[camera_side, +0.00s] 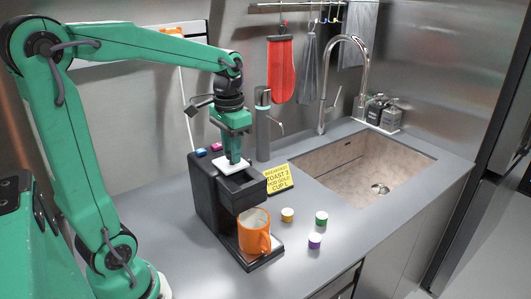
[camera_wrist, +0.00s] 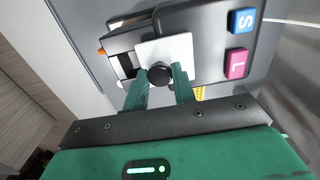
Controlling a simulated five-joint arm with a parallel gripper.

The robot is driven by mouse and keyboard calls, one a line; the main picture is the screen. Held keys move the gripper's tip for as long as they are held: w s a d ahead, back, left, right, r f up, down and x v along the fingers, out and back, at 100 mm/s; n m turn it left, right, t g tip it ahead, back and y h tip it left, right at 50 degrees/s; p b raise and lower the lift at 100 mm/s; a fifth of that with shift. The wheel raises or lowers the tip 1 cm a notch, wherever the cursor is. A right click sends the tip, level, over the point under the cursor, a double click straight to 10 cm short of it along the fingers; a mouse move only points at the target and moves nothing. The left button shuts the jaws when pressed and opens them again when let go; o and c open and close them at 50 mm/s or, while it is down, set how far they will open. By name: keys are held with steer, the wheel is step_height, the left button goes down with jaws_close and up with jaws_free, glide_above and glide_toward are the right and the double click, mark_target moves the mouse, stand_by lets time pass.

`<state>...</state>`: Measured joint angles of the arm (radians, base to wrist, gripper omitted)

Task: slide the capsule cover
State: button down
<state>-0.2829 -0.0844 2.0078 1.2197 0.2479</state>
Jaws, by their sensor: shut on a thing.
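The capsule cover is a white square plate (camera_side: 226,168) on top of the black coffee machine (camera_side: 206,192). It also shows in the wrist view (camera_wrist: 180,46), with a round black knob (camera_wrist: 160,73) on it. My gripper (camera_side: 233,160) points down over the cover. In the wrist view its two green fingers (camera_wrist: 161,77) are shut on the knob, one on each side. A dark recess shows in the machine's front part beside the cover. An orange mug (camera_side: 254,231) stands on the machine's base below the front part.
A blue button (camera_wrist: 242,20) and a pink button (camera_wrist: 236,63) are on the machine top. Yellow, green and purple capsules (camera_side: 315,240) stand on the counter at right. A yellow note (camera_side: 279,178) and a tall grey dispenser (camera_side: 263,125) are close behind; the sink (camera_side: 360,165) lies beyond.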

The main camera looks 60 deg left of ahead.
steer(key=shift+a, duration=0.5)
steer(key=c, duration=1.2)
jaws_free()
steer(key=shift+o, duration=0.2)
steer(key=shift+r, duration=0.1)
steer(key=shift+r, duration=3.85)
steer(key=shift+d, duration=0.1)
